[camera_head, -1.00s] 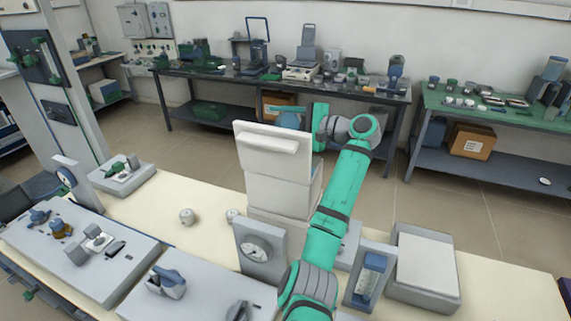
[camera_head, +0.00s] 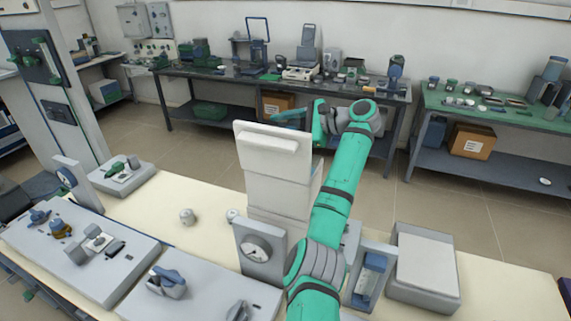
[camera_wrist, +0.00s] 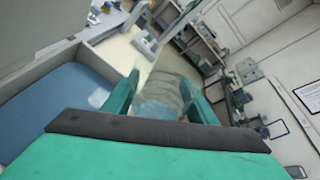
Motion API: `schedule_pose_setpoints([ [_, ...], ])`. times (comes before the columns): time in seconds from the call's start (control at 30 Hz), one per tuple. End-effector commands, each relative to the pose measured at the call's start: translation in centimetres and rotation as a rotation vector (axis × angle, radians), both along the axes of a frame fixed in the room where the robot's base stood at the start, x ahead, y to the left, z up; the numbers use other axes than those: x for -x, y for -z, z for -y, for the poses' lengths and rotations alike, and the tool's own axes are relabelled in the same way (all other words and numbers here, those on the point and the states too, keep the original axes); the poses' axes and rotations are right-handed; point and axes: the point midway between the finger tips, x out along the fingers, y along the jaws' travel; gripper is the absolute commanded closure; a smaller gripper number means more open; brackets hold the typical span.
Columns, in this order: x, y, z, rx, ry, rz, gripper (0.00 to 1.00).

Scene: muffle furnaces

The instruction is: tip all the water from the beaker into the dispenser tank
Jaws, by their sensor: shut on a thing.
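My gripper (camera_wrist: 160,102) is shut on a clear glass beaker (camera_wrist: 165,84), which sits between its two green fingers in the wrist view. The beaker is tilted, and some pale blue water (camera_wrist: 158,111) shows in it near the fingers. The dispenser tank (camera_wrist: 38,72) is open to the left of the beaker, with blue water (camera_wrist: 65,105) inside. In the head view the dispenser (camera_head: 282,192) is a tall white box with its lid (camera_head: 272,148) raised. My gripper (camera_head: 295,115) is behind and above it there; the beaker is hard to make out.
The pale bench (camera_head: 205,235) holds a dial gauge (camera_head: 260,252) in front of the dispenser and a grey box (camera_head: 425,262) to the right. A small round pot (camera_head: 187,216) stands at left. Crowded benches line the back wall, with open floor between.

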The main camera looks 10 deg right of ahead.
Motion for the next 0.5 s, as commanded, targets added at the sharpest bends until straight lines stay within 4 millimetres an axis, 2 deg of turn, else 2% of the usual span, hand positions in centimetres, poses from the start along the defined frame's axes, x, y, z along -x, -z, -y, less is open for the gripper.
schedule_pose_setpoints([
  [0.23,0.07,0.00,-0.02,-0.014,0.000,-0.032,0.80],
  [0.5,0.87,0.39,-0.36,-0.118,-0.002,-0.298,0.80],
])
